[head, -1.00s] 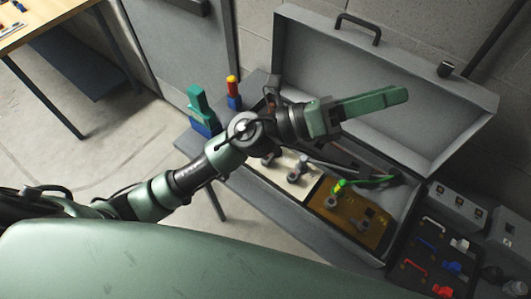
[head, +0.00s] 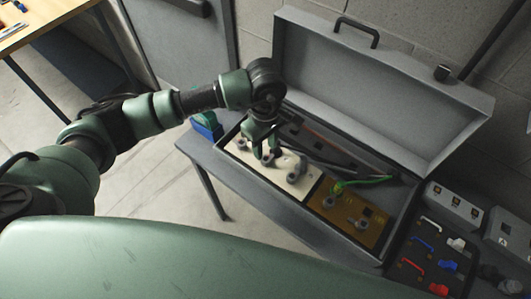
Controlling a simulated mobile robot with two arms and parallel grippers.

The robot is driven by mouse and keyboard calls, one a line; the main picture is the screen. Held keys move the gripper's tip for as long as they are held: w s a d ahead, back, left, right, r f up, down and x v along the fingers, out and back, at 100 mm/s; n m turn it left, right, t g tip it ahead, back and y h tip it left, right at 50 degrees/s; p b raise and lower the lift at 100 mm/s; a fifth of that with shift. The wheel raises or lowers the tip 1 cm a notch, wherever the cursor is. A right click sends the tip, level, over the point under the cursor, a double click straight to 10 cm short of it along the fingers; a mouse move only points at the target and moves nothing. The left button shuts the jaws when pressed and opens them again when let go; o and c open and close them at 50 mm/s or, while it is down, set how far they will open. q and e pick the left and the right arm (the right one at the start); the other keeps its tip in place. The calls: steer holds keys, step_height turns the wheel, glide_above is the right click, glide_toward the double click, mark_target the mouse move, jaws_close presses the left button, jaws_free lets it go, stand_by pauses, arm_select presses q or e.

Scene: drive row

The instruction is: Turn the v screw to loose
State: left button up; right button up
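My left gripper (head: 264,151) points down over the left part of a cream panel (head: 280,184) in the open grey case. Another grey knob (head: 293,178) stands to the right on the cream panel. A brown panel (head: 321,214) beside it bears more grey knobs (head: 330,203). Markings are too small to read, so I cannot tell which is the v screw. My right gripper is not in view.
The case's raised lid (head: 400,95) stands behind the panels. A green cable or tool (head: 365,182) lies across the brown panel's back edge. A dark panel with coloured handles (head: 424,240) is at the right. A blue block (head: 207,126) stands left of the case.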

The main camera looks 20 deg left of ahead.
mark_target(265, 160)
arm_select(q)
step_height(265, 160, down, 4)
steer(key=shift+r+p, duration=0.1)
steer(key=shift+p, duration=0.55)
steer(key=shift+f, duration=0.7)
jaws_close()
